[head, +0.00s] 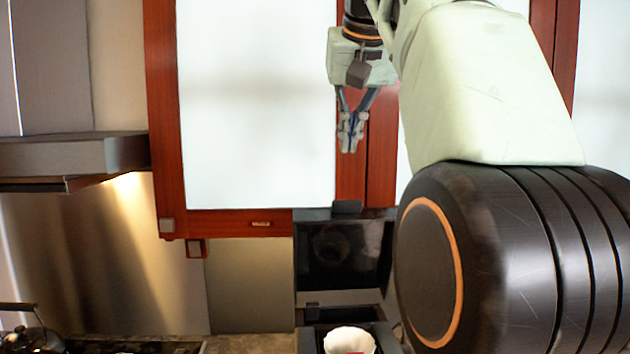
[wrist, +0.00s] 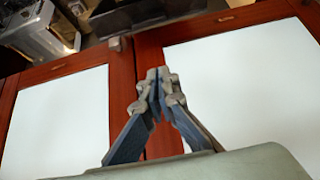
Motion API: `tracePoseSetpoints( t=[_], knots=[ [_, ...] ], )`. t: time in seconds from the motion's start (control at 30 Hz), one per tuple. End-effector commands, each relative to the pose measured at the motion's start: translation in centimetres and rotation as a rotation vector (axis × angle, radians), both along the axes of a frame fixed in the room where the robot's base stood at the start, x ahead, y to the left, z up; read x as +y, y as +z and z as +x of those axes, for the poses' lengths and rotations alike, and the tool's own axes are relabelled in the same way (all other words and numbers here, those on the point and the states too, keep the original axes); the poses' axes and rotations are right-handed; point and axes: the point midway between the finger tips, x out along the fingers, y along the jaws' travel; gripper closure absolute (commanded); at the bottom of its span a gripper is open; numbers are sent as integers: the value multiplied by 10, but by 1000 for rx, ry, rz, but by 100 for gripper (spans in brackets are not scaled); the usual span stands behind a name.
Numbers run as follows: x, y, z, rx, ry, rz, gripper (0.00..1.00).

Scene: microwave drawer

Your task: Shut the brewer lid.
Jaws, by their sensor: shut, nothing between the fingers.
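The brewer (head: 385,338) stands on the counter at the bottom of the head view, with a white filter (head: 349,341) in its open top. Its dark lid (head: 342,258) stands upright behind the opening, with a small tab on its top edge. My gripper (head: 350,133) is shut and empty, pointing down in front of the cabinet doors, above the lid and apart from it. My arm hides the area right of the lid.
Red-framed cabinet doors with white panels (head: 255,105) hang behind my gripper. Their lower edge lies near the lid's top. A range hood (head: 75,157) is at the left, above a stove with a dark kettle (head: 35,338). The wall left of the brewer is clear.

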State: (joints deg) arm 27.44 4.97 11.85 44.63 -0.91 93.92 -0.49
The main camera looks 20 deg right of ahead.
Motion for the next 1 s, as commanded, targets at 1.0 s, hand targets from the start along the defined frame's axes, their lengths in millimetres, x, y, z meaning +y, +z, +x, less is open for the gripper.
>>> tracePoseSetpoints(
  t=[1.0],
  knots=[
    [-6,-90,19,0,-4,-1,100]
  ],
)
